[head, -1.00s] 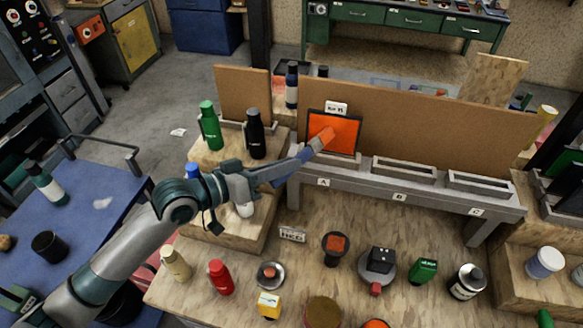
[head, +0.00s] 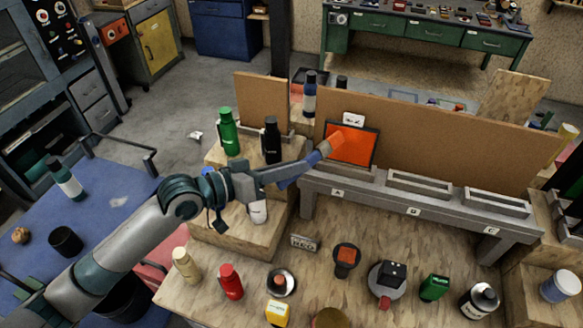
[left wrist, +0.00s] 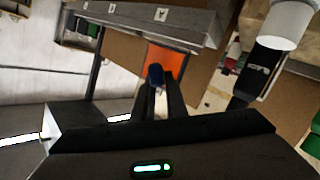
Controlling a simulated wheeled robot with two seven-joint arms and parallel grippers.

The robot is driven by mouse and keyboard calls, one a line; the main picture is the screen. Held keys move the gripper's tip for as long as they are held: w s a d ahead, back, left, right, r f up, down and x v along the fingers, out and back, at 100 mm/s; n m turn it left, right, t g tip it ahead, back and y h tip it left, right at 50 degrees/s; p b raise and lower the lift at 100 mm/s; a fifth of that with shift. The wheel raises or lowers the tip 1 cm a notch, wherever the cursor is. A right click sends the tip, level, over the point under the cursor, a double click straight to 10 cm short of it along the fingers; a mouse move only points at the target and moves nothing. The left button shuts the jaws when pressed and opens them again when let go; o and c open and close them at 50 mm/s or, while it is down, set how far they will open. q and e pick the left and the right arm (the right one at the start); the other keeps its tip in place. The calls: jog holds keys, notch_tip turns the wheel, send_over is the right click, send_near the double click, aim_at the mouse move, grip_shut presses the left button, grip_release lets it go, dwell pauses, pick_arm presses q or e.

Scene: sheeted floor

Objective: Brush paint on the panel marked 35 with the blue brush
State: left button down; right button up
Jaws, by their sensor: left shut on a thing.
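The panel (head: 358,149) is an orange square in a black frame, standing in slot A of the grey rack. A small white tag (head: 353,119) sits above it, too small to read now. My left gripper (head: 291,169) is shut on the blue brush (head: 313,158) by its handle. The orange bristles (head: 331,143) overlap the panel's left edge; whether they touch it I cannot tell. In the left wrist view the brush (left wrist: 156,76) lies between the fingers, in front of the orange panel (left wrist: 168,58). My right gripper is out of view.
A brown board (head: 450,140) stands behind the rack (head: 405,205), whose slots B and C are empty. Green (head: 229,132) and black (head: 271,140) bottles stand close to my left arm. Several bottles and small pots stand on the wooden table (head: 330,225) below.

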pick_arm(q)
jog(key=shift+d, duration=0.15)
jog(key=shift+s+d+r+p, duration=0.1)
jog(key=shift+s+d+p, duration=0.3)
jog(key=shift+d, duration=0.3)
jog(key=shift+s+d, duration=0.2)
jog(key=shift+d, duration=0.35)
jog(key=shift+s+d, duration=0.15)
jog(key=shift+d, duration=0.35)
jog(key=shift+s+d, duration=0.3)
jog(key=shift+d, duration=0.3)
jog(key=shift+s+d, duration=0.25)
jog(key=shift+d, duration=0.4)
jog(key=shift+s+d, duration=0.3)
jog(key=shift+d, duration=0.3)
jog(key=shift+a, duration=0.1)
jog(key=shift+s+a+r, duration=0.1)
jog(key=shift+s+a, duration=0.25)
jog(key=shift+s, duration=0.55)
jog(key=shift+s+a+r, duration=0.15)
jog(key=shift+s+a, duration=0.25)
jog(key=shift+s, duration=0.55)
jog(key=shift+s+a+r, duration=0.1)
jog(key=shift+s+a, duration=0.25)
jog(key=shift+s, duration=0.55)
